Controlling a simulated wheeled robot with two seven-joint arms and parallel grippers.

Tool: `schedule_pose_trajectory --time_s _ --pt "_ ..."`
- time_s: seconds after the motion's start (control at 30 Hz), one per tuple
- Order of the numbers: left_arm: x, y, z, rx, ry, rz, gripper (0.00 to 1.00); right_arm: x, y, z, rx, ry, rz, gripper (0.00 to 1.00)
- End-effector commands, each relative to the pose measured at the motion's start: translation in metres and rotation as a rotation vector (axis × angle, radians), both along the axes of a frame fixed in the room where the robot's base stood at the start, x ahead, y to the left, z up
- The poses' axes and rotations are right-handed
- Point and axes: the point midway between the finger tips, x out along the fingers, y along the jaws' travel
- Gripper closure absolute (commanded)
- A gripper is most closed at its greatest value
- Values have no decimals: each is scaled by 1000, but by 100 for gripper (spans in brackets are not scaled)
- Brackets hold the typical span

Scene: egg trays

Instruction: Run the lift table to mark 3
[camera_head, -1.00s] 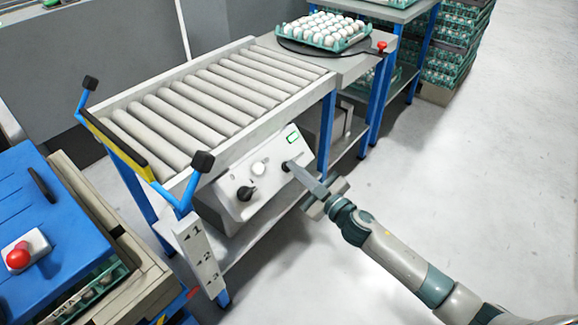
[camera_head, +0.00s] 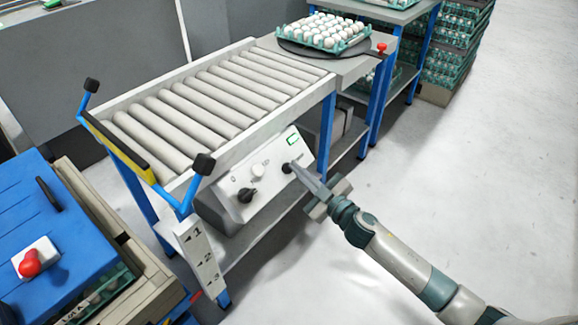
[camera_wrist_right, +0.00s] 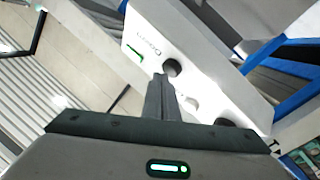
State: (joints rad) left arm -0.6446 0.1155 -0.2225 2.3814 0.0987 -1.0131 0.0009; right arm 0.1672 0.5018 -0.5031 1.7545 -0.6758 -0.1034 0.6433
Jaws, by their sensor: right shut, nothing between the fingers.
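The white control panel (camera_head: 236,208) sits under the roller table. It carries a green display (camera_head: 293,141), a pale knob (camera_head: 258,171), a black knob (camera_head: 245,195) and a black button (camera_head: 287,168). My right gripper (camera_head: 294,165) is shut and empty, its tips at the black button. In the wrist view its fingers (camera_wrist_right: 160,82) are at a round black part (camera_wrist_right: 170,67); contact is hard to tell. A plate with marks 1, 2 and 3 (camera_head: 203,258) hangs on the near leg. A small red pointer (camera_head: 195,296) is near mark 3; exact alignment is unclear. My left gripper is not in view.
A blue-topped stack (camera_head: 75,225) with a red button (camera_head: 30,263) stands at left, with egg trays (camera_head: 125,280) beneath. The roller table (camera_head: 215,95) leads to a tray of white eggs (camera_head: 345,47). Open floor (camera_head: 480,180) lies at right.

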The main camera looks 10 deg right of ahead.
Motion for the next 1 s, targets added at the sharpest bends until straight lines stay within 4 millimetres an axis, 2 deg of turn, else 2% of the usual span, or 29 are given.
schedule_pose_trajectory --time_s 0.13,0.63,1.0 --pt "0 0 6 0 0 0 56 -4 -3 5 0 0 0 100" --pt "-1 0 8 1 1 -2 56 -6 -4 8 -1 -1 0 100" --pt "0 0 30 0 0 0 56 -21 -17 28 0 -1 1 100"
